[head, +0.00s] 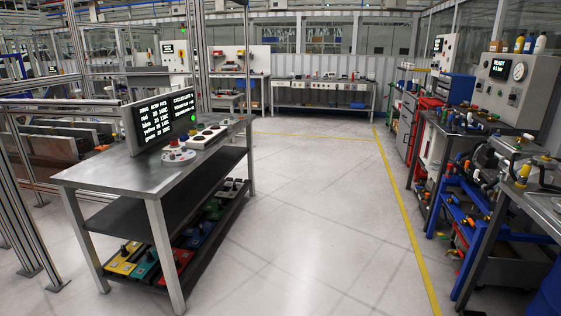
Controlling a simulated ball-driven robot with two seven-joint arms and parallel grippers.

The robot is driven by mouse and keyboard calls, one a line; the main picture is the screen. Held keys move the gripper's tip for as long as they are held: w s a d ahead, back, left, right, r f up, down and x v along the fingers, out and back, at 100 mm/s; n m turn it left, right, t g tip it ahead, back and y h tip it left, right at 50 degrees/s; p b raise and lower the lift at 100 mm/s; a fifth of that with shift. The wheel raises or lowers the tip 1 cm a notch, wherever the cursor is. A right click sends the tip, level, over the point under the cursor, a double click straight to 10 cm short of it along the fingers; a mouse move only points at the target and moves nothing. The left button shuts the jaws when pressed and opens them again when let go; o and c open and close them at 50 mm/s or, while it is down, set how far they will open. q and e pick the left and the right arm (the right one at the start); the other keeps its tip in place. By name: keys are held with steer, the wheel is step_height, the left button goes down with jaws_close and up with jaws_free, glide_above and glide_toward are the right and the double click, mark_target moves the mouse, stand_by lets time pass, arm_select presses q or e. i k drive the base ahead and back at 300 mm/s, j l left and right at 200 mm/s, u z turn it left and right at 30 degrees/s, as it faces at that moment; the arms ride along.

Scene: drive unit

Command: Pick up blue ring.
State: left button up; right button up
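I cannot make out a blue ring in the head view. Neither of my grippers shows in this view. A steel workbench (92,174) stands at the left. Its screen (162,120) carries text lines that include red, blue and yellow. On the bench's bottom shelf lie coloured pieces with dark knobs, among them a yellow one (122,263), a red one (172,272) and a blue one (203,228). Whether any of these is a ring is too small to tell.
The pale floor (300,215) is clear in the middle, with a yellow line (408,225) on its right. A blue-framed bench (470,207) with pipe fittings and a gauge panel (497,85) stand at the right. Another workbench (322,82) stands at the back.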

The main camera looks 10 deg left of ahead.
mark_target(184, 137)
steer(key=i, duration=5.45)
steer(key=i+u, duration=0.25)
steer(key=u, duration=0.15)
steer(key=i+l+u, duration=0.1)
steer(key=i+u, duration=0.25)
steer(key=i+l+u, duration=0.1)
steer(key=u, duration=0.3)
steer(key=i+l+u, duration=0.2)
steer(key=u, duration=0.15)
